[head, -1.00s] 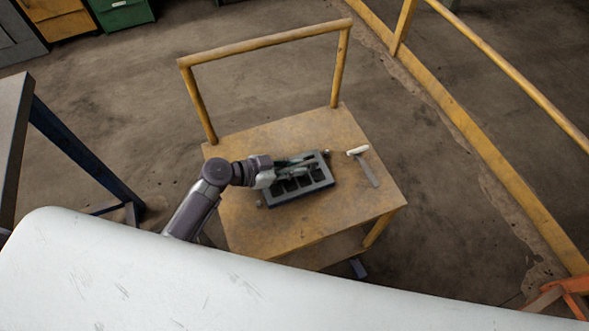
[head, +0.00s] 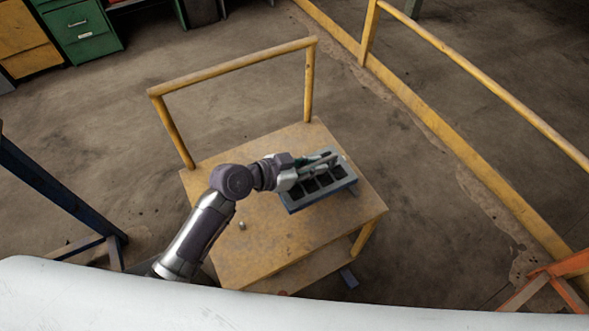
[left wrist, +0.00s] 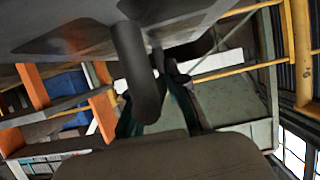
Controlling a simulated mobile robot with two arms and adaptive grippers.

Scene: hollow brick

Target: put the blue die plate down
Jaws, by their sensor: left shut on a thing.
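The blue die plate (head: 325,196) is a grey-blue block with a row of dark square openings. In the head view it is over the right part of the yellow cart's top (head: 265,255), and I cannot tell whether it touches the top or hangs just above it. My left gripper (head: 316,163) reaches in from the left and is shut on the plate's far side. In the left wrist view, the dark gripper fingers (left wrist: 160,75) are close up below a large grey surface, probably the plate. My right gripper is not in view.
A small metal piece (head: 242,226) lies on the cart top, left of the plate. The cart's yellow handle rail (head: 235,65) rises at the far side. The cart top's left and front parts are mostly clear. A yellow floor railing (head: 470,85) runs at right.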

